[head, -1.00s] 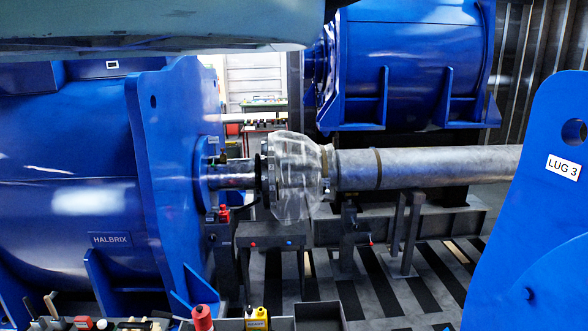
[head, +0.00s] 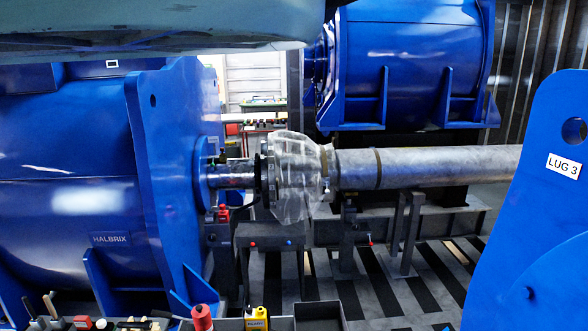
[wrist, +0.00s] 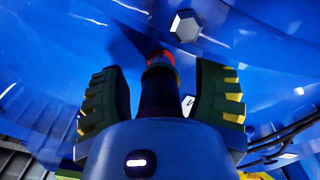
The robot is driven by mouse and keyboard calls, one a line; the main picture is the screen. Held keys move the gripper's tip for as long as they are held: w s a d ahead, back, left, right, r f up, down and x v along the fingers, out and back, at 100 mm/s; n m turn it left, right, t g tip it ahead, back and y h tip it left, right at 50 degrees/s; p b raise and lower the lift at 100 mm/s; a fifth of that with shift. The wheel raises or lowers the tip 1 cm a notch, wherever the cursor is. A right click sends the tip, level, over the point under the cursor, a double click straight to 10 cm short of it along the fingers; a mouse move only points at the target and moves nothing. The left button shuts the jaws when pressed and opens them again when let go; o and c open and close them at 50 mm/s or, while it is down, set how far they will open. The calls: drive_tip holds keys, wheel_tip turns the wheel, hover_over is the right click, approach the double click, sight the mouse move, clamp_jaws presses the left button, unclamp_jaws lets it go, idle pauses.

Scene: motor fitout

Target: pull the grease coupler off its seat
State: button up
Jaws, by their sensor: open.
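My gripper (wrist: 163,100) shows in the wrist view, with its two ribbed, dark green and yellow fingers apart. A dark upright cylinder, which looks like the grease coupler (wrist: 160,92), stands between the fingers, with visible gaps on both sides. It has a grey band and a red collar (wrist: 161,57) at its far end, close to a blue surface. Its near end is hidden behind the blue gripper body. I cannot make out the gripper in the head view.
A grey hex bolt head (wrist: 186,26) sits on the blue surface near the right finger. Dark cables (wrist: 275,142) run at right. In the head view, the blue motor (head: 80,210) stands left, a shaft (head: 430,165) runs right, and a blue lug plate (head: 530,220) fills the right.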

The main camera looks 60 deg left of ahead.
drive_tip(key=shift+o, duration=0.3)
drive_tip(key=shift+w+a+f, duration=0.1)
drive_tip(key=shift+w+f, duration=0.4)
drive_tip(key=shift+f, duration=0.2)
clamp_jaws()
drive_tip(key=shift+s+r, duration=0.5)
drive_tip(key=shift+r, duration=0.2)
drive_tip(key=shift+s+a+r+p, duration=0.3)
drive_tip(key=shift+s+a+p, duration=0.05)
drive_tip(key=shift+s, duration=0.05)
drive_tip(key=shift+v, duration=1.35)
drive_tip(key=shift+s+r, duration=0.1)
drive_tip(key=shift+s, duration=0.05)
drive_tip(key=shift+v, duration=0.9)
